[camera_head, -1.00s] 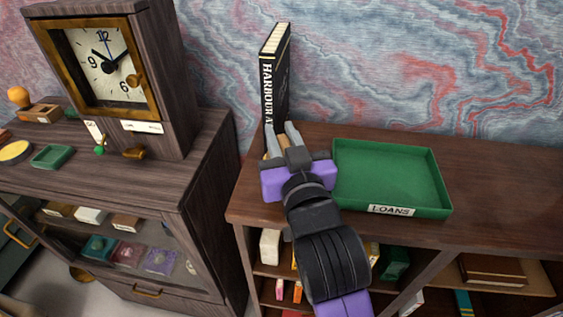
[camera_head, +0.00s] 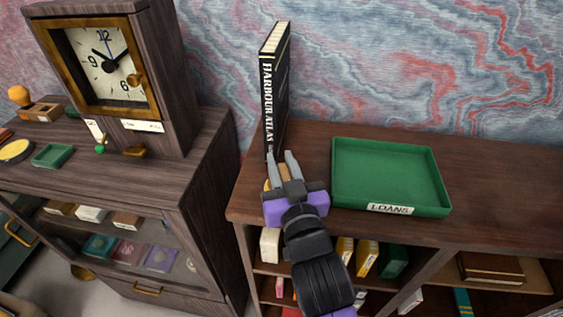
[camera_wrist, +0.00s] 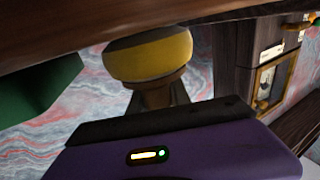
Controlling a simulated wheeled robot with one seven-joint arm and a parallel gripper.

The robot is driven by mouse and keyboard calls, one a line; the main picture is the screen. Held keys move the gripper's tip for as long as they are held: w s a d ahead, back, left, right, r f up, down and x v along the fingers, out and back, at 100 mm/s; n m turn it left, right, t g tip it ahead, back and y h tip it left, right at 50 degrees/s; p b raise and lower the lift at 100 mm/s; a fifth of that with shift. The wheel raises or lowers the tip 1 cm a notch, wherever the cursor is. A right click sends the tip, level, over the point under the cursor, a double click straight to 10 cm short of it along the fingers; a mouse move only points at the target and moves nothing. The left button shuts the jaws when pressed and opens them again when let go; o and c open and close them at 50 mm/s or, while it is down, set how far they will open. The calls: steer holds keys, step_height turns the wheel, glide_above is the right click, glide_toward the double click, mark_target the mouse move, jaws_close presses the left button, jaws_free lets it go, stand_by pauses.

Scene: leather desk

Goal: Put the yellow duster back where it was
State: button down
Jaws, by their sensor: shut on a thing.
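The yellow duster is in my gripper (camera_head: 283,160). A tan wooden part (camera_head: 284,172) shows between the fingers in the head view, with a little yellow at the left. The wrist view shows the duster's rounded yellow head (camera_wrist: 148,56) close up, with a brownish part below it. My gripper is shut on it, over the left end of the brown bookcase top (camera_head: 480,170). It is in front of the upright black book "Harbour Atlas" (camera_head: 275,90) and left of the green tray. Any gap between the duster and the wood is hard to judge.
The green tray (camera_head: 390,142), labelled "LOANS", looks empty. A dark cabinet (camera_head: 200,170) with a clock (camera_head: 107,67) stands at the left, across a gap. Its top holds a small green dish (camera_head: 53,156) and a stamp (camera_head: 20,97). The bookcase top right of the tray is clear.

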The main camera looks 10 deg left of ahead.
steer(key=c, duration=1.2)
jaws_free()
steer(key=shift+f, duration=0.1)
steer(key=b+v, duration=0.2)
steer(key=v, duration=1)
